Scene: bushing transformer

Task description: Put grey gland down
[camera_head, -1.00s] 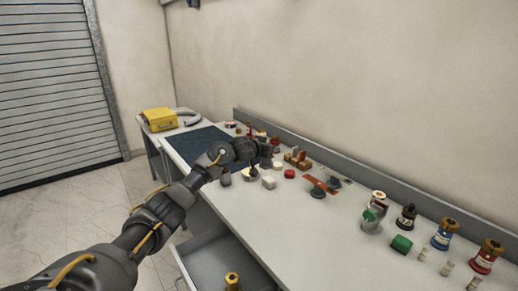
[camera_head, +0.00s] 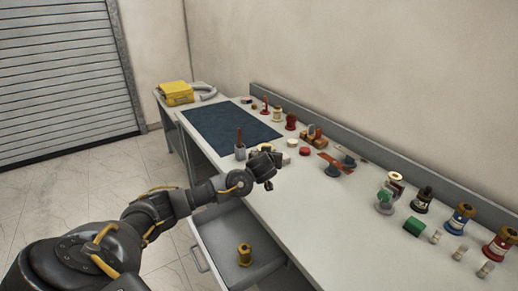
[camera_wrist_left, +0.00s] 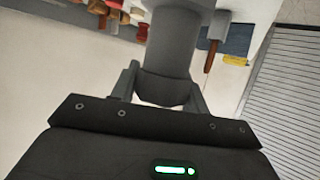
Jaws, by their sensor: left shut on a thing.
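The grey gland (camera_wrist_left: 174,45) is a grey, round, stepped piece in the left wrist view. It sits between the two fingers of my left gripper (camera_wrist_left: 160,85), which is shut on it. In the head view my left gripper (camera_head: 264,172) is by the front edge of the workbench (camera_head: 310,205), above the open drawer's back end. The gland cannot be clearly told from the dark gripper there. My right gripper is not in view.
Behind the gripper stand a grey holder with a brown handle (camera_head: 240,148) and a red round part (camera_head: 304,151). A green part (camera_head: 414,226) and coloured bushings stand to the right. The open drawer (camera_head: 215,235) holds a brass-coloured bushing (camera_head: 244,255). The dark mat (camera_head: 230,132) is bare.

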